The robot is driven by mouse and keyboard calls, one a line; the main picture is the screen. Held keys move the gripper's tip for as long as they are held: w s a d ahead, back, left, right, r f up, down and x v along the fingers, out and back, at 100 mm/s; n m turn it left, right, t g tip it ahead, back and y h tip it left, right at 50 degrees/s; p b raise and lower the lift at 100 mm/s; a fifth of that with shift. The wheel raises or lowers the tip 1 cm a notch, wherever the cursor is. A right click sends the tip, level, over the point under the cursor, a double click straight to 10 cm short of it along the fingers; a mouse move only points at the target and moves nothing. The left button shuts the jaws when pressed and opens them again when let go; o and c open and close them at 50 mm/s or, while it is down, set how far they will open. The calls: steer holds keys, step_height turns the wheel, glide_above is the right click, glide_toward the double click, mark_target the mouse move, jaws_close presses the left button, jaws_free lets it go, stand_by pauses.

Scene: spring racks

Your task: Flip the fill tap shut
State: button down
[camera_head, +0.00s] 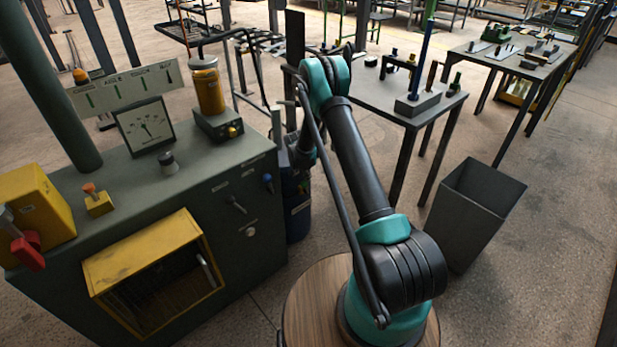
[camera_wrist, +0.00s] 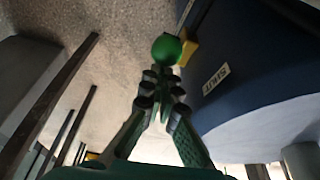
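The fill tap shows in the wrist view as a round green knob (camera_wrist: 167,49) beside a small yellow block (camera_wrist: 187,47). The block sits against a dark blue drum (camera_wrist: 250,85) with a label reading SHUT (camera_wrist: 216,79). My gripper (camera_wrist: 164,78) has its two fingers drawn together at the tips, just short of the knob. I cannot tell whether they touch it, and no object shows between them. In the head view the blue drum (camera_head: 298,215) stands beside the green cabinet; the tap and my gripper are hidden behind my arm there.
The green cabinet (camera_head: 215,165), with a gauge and an amber jar, stands left of the drum. A grey table (camera_head: 375,95) and an open dark bin (camera_head: 478,205) stand on the right. Dark table legs (camera_wrist: 60,95) show left of my gripper in the wrist view.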

steer(key=shift+s+a+f, duration=0.15)
steer(key=shift+s+a, duration=0.5)
steer(key=shift+a, duration=0.15)
steer(key=w+d+v, duration=0.1)
steer(key=v, duration=1)
steer(key=shift+r, duration=0.6)
steer(key=shift+d+r, duration=0.1)
steer(key=shift+d, duration=0.1)
